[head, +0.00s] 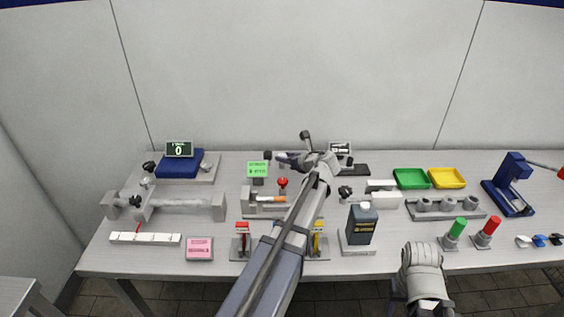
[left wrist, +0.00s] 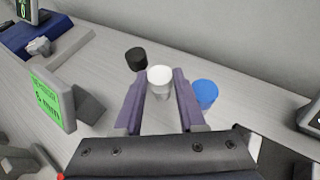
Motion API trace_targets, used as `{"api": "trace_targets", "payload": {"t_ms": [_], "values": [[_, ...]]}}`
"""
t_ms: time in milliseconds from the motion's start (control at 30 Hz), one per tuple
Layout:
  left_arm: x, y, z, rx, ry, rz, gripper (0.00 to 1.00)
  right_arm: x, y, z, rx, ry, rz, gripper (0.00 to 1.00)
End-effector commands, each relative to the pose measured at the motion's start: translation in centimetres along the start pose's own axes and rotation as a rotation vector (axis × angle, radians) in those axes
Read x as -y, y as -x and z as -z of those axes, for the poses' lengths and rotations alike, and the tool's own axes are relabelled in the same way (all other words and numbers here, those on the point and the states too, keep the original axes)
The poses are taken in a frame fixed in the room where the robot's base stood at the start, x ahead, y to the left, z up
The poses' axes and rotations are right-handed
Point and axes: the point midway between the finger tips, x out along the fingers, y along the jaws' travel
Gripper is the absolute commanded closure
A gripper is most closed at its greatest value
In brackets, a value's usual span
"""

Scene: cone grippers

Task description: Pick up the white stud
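The white stud (left wrist: 160,78) stands upright in the left wrist view, between the two purple fingertips of my left gripper (left wrist: 159,86). The fingers are apart, one on each side of the stud, with little room beside it; I see no clear grip on it. A black stud (left wrist: 136,58) stands to its left and a blue stud (left wrist: 205,94) to its right, outside the fingers. In the head view my left gripper (head: 292,160) is at the back of the table, and it and its wrist hide most of this spot. My right gripper is not visible; only part of my right arm shows.
A green-screened block (left wrist: 50,107) stands left of the gripper in the left wrist view. A blue device (head: 181,165) is at the back left of the table. A red-topped knob (head: 283,182) stands in front of the gripper. Green (head: 410,179) and yellow trays (head: 446,178) lie to the right.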

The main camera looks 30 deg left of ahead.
Motion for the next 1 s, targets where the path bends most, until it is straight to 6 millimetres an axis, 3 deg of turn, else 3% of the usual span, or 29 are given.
{"api": "trace_targets", "payload": {"t_ms": [33,233,667,1000], "values": [[0.0,0.0,0.0,0.0,0.0,0.0,0.78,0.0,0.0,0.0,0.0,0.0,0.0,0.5],[0.0,0.0,0.0,0.0,0.0,0.0,1.0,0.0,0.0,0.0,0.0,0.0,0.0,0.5],[0.0,0.1,-0.2,0.0,0.0,0.0,1.0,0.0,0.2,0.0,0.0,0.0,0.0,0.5],[0.0,1.4,-2.9,0.0,0.0,0.0,1.0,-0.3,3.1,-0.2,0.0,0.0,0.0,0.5]]}}
